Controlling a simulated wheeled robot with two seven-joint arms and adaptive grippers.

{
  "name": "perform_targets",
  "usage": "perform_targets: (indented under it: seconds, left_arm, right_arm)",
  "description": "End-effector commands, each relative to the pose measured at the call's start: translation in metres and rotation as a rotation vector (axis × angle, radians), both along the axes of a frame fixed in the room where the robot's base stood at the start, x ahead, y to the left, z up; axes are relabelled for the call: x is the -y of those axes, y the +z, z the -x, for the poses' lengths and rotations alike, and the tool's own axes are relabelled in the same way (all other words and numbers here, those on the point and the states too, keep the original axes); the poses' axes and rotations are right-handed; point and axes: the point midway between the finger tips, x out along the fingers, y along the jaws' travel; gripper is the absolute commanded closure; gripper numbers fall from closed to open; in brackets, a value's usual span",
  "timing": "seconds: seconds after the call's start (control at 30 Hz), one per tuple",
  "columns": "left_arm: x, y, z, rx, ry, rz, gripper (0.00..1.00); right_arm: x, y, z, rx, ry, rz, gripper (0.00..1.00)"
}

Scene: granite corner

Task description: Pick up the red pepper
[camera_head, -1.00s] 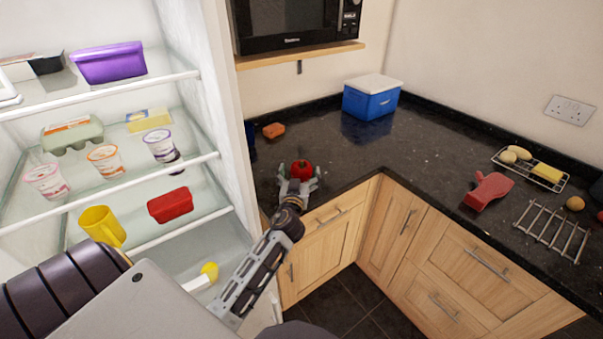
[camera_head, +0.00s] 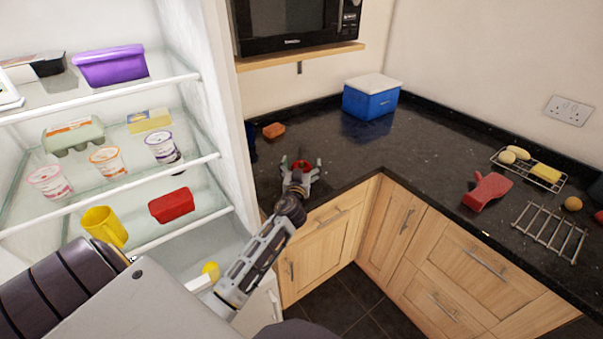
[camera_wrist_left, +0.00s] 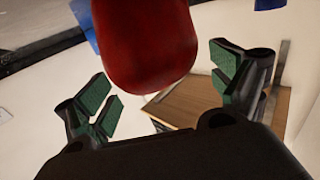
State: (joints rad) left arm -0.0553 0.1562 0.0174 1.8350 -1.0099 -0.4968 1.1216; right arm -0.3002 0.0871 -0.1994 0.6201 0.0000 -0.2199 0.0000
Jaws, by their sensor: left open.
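The red pepper (camera_head: 301,165) is on the dark granite counter near its front edge, left of the corner. My left gripper (camera_head: 300,171) is right at it, with its fingers spread on either side, and it hides part of the pepper in the head view. In the left wrist view the pepper (camera_wrist_left: 145,45) is large and close, at the top between the green-padded fingers of my open left gripper (camera_wrist_left: 165,85). Gaps show between the pepper and both pads. My right gripper is not in view.
An orange item (camera_head: 273,131) and a blue box with a white lid (camera_head: 371,100) stand behind on the counter. The open fridge (camera_head: 190,120) is close on the left. A microwave (camera_head: 294,22) sits on a shelf above.

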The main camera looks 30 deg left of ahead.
Motion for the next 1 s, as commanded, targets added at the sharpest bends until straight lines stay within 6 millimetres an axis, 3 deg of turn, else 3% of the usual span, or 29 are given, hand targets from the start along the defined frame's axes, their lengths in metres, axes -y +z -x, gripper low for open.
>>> perform_targets:
  seconds: [0.27,0.63,1.0]
  left_arm:
    - [-0.003,0.0,-0.006,0.0,0.0,0.0,0.06]
    - [-0.003,0.0,-0.006,0.0,0.001,0.0,0.07]
    - [-0.003,0.0,-0.006,0.0,0.001,0.0,0.55]
  right_arm:
    - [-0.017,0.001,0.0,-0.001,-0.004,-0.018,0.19]
    - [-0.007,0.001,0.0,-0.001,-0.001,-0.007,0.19]
    - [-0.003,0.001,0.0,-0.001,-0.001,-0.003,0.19]
